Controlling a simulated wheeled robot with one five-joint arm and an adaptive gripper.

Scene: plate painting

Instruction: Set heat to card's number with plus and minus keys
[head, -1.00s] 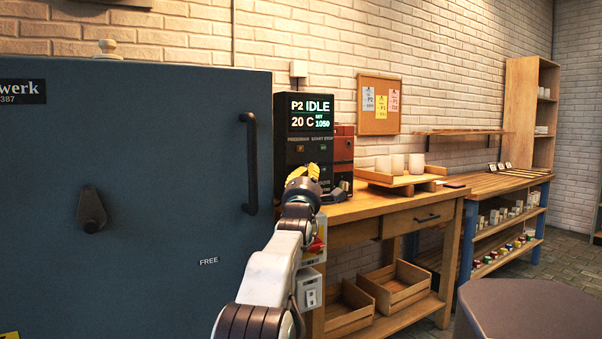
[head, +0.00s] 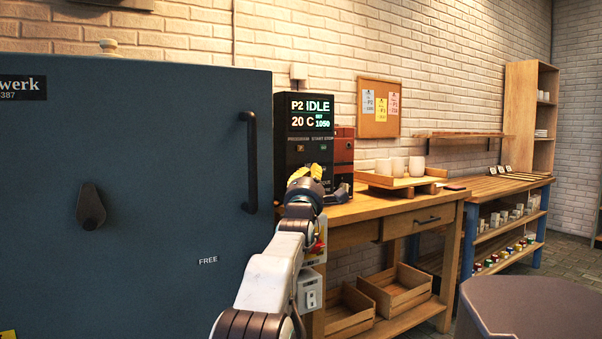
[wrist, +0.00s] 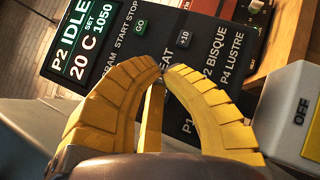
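The kiln controller (head: 293,155) is a black panel beside the blue kiln. Its display (head: 310,112) reads P2 IDLE, 20 C, SET 1050, and shows in the wrist view too (wrist: 84,40). In the wrist view a +10 key (wrist: 184,39) lies just beyond my fingertips, near a green GO key (wrist: 141,27). The HEAT label is partly covered by my fingers, and no minus key shows. My gripper (wrist: 163,72) has its yellow fingertips together, empty, close before the panel; contact cannot be told. Small cards (head: 381,111) hang on the corkboard, their numbers too small to read.
The kiln door (head: 150,190) with its long handle (head: 249,162) stands left of my arm. A red-brown box (head: 343,150) is right of the panel. A wooden table (head: 400,205) holds pale cups (head: 398,167). A grey switch box marked OFF (wrist: 297,105) sits close at right in the wrist view.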

